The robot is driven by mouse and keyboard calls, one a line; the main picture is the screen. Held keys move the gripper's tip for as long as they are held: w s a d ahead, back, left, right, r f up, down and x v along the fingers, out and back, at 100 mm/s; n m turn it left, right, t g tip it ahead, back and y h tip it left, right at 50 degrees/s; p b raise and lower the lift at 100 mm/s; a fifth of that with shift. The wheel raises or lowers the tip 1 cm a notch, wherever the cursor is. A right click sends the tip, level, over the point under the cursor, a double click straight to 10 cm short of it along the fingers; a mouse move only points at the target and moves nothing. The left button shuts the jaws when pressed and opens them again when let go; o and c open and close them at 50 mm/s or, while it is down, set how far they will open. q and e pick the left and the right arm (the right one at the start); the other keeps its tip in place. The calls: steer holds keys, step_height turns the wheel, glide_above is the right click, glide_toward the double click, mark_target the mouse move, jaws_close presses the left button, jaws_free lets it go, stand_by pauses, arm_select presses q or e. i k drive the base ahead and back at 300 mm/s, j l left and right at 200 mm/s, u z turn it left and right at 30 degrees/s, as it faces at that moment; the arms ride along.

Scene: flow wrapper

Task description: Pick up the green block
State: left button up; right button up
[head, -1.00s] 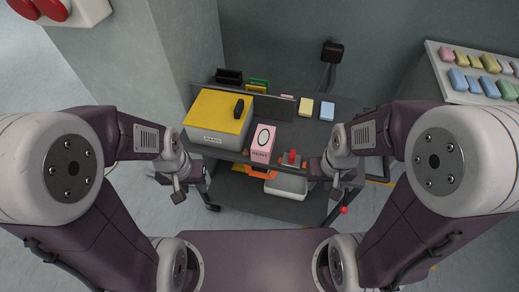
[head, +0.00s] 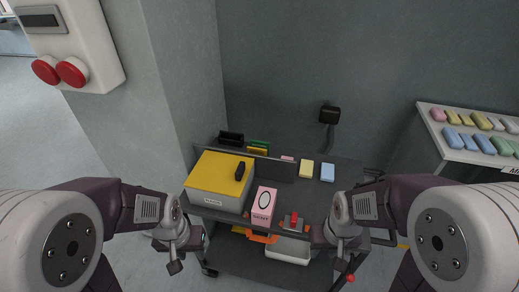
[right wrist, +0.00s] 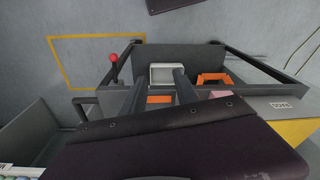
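Green blocks (head: 484,144) lie in the front row on the tray at the far right of the head view, beside blue ones. Another green item (head: 259,144) shows behind the dark panel on the cart; I cannot tell whether it is a block or a holder. My left gripper (head: 175,264) hangs at the left of the cart, away from any green block; its fingers are too small to judge. My right gripper (head: 322,238) is over the cart's right front. In the right wrist view its two dark fingers (right wrist: 158,90) stand apart with nothing held between them.
The cart holds a grey box with a yellow lid (head: 217,172), a pink carton (head: 262,207), a yellow block (head: 306,168), a blue block (head: 327,172) and a red-handled item (head: 293,220). A white bin (head: 290,251) sits on the lower shelf. A pillar (head: 175,90) stands left.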

mark_target(254, 144)
steer(key=i+l+u, duration=0.1)
steer(key=u, duration=0.3)
steer(key=l+u, duration=0.2)
steer(key=u, duration=0.2)
steer(key=i+l+u, duration=0.1)
steer(key=u, duration=0.3)
steer(key=l+u, duration=0.4)
steer(key=j, duration=0.05)
